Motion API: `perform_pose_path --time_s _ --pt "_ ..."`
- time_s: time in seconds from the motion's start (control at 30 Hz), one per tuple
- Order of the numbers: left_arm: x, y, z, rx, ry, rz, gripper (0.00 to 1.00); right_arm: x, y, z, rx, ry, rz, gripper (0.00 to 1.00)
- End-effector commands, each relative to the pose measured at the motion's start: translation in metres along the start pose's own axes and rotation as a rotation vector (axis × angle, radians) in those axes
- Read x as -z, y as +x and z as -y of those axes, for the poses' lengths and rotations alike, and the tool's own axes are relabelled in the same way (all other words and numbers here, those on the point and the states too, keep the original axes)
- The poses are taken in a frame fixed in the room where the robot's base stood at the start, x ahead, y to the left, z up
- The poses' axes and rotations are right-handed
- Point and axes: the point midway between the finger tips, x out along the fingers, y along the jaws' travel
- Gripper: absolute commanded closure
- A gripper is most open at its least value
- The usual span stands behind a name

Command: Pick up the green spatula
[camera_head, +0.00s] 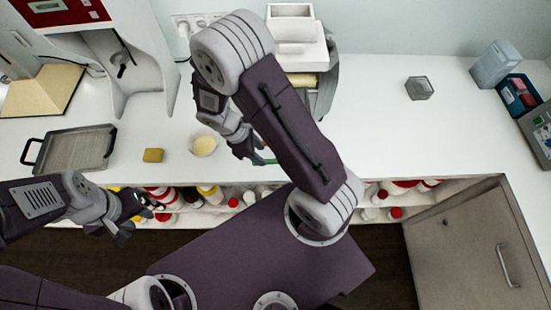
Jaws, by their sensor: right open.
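A small strip of green (270,161), which looks like part of the green spatula, shows on the white counter near its front edge. Most of it is hidden behind my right gripper and arm. My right gripper (257,155) is open, pointing down right at the green strip. I cannot tell whether it touches the strip. My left gripper (155,208) is in front of the counter's edge, before the shelf of bottles, far to the left of the green strip. Its fingers are too small and dark to tell open from shut.
A bowl with cream contents (204,145), a yellow block (153,155) and a grey tray (75,149) are left on the counter (400,135). A white machine (291,45) stands behind my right arm. A small grey container (419,88) is at right, with clear counter around it.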

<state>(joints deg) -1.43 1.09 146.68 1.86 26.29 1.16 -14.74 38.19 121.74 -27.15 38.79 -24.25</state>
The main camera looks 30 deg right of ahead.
Motion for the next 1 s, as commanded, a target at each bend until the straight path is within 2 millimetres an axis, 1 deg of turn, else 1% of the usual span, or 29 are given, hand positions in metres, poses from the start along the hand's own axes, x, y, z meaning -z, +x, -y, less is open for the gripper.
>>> perform_pose_path --time_s 0.07,0.13,0.27,0.3,0.4,0.63,0.67,0.7,0.8,1.0 --pt "0.000 0.000 0.000 0.000 0.000 0.000 0.64 0.000 0.001 0.000 0.000 0.000 0.000 0.57" --pt "0.000 -0.002 0.000 0.000 0.000 0.000 0.64 0.001 0.008 -0.001 0.002 0.001 0.001 0.57" --pt "0.001 -0.007 0.000 0.000 0.000 0.000 0.64 0.006 0.032 -0.005 0.004 0.000 0.002 0.57" --pt "0.001 -0.005 0.000 0.000 0.000 0.000 0.64 0.006 0.039 -0.005 0.003 0.001 0.003 0.57" --pt "0.001 -0.004 0.000 0.000 0.000 0.000 0.64 0.006 0.050 -0.005 0.001 0.002 0.000 0.57" --pt "0.001 -0.004 0.000 0.000 0.000 0.000 0.64 0.007 0.052 -0.006 -0.001 0.001 -0.002 0.57" --pt "0.001 -0.004 0.000 0.000 0.000 0.000 0.64 0.007 0.052 -0.006 -0.001 0.001 -0.002 0.63" --pt "0.000 -0.004 0.000 0.000 0.000 0.000 0.64 0.007 0.052 -0.006 -0.001 0.001 -0.002 0.74" --pt "0.000 -0.004 0.000 0.000 0.000 0.000 0.64 0.007 0.052 -0.006 -0.001 0.001 -0.002 1.00" --pt "0.000 -0.004 0.000 0.000 0.000 0.000 0.64 0.007 0.052 -0.006 -0.001 0.001 -0.001 1.00"
